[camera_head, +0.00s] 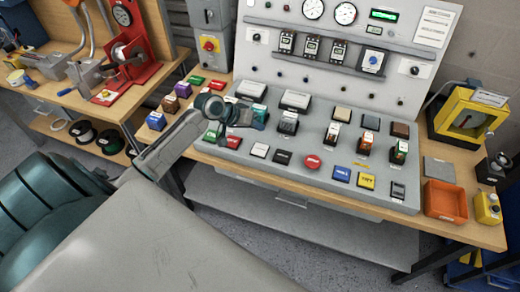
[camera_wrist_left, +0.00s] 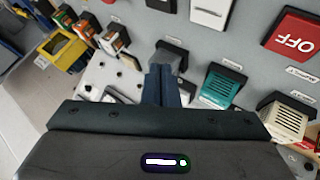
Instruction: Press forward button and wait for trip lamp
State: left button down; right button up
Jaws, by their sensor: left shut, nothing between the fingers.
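My left gripper (camera_head: 246,117) is over the left part of the sloped control desk (camera_head: 325,135). In the left wrist view its dark fingers (camera_wrist_left: 162,88) are together and empty. Their tips overlap the lower edge of a dark grey block-shaped control (camera_wrist_left: 172,55); I cannot tell whether they touch it. A teal-green button (camera_wrist_left: 222,85) sits just right of the fingers. The labels are too small to read, so I cannot pick out the forward button or the trip lamp. My right gripper is out of view.
A red OFF button (camera_wrist_left: 296,32) and a cream ribbed button (camera_wrist_left: 290,118) lie right of the fingers. The upright panel (camera_head: 345,45) carries gauges and small dark lamps or knobs. An orange tray (camera_head: 445,201) and a yellow meter (camera_head: 467,115) stand at the right.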

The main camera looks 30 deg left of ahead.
pick_arm(q)
jog(key=b, duration=0.6)
send_over(257, 150)
notch_tip(257, 150, down, 7)
jog(key=shift+r, duration=0.2)
jog(key=shift+f+b, duration=0.45)
jog(key=shift+f, duration=0.45)
jog(key=shift+s+f, duration=0.1)
dwell(0.6)
jog(key=shift+f, duration=0.3)
jog(key=shift+f, duration=0.45)
dwell(0.6)
jog(key=shift+r, duration=0.1)
jog(key=shift+r+p, duration=0.8)
